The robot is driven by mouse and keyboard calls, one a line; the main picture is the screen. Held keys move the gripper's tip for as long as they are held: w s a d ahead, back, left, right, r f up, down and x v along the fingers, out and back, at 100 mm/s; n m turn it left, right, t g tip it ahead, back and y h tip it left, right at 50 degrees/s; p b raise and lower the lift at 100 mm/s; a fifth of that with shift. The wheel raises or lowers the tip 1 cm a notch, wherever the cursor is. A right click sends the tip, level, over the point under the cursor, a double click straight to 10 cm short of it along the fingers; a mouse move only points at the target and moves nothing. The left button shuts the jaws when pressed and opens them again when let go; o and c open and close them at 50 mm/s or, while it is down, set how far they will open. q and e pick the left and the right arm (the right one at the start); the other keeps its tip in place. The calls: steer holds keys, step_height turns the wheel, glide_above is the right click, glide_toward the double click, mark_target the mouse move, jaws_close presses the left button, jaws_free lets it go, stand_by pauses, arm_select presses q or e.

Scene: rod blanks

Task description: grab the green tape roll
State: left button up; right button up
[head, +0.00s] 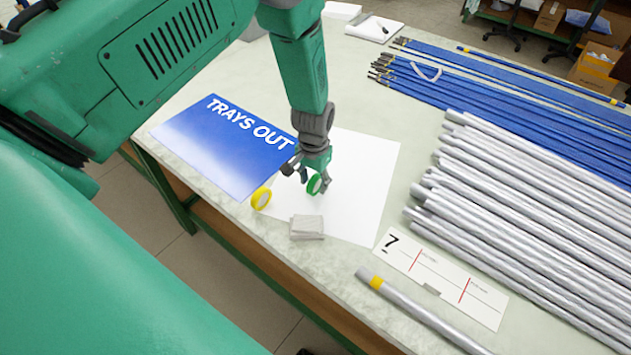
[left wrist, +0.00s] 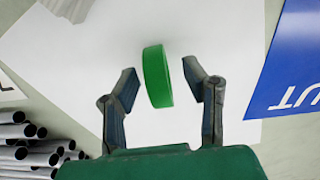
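The green tape roll (head: 314,184) stands on edge on the white sheet (head: 365,170). In the left wrist view the green tape roll (left wrist: 157,76) lies between the two fingertips, with a gap to each finger. My left gripper (head: 309,176) is open above and around the roll; its fingers also show in the left wrist view (left wrist: 160,85). The gripper hides part of the roll in the head view. My right gripper is not in view.
A yellow tape roll (head: 261,198) stands left of the sheet, near a grey folded cloth (head: 307,227). A blue sign (head: 225,150) lies at the left. Silver rods (head: 520,220) and blue rods (head: 510,100) lie at the right, with a card marked 7 (head: 440,278).

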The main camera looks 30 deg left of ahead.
arm_select(q)
step_height(320, 180, down, 2)
steer(key=shift+w+f, duration=0.1)
steer(key=shift+f, duration=0.05)
jaws_close()
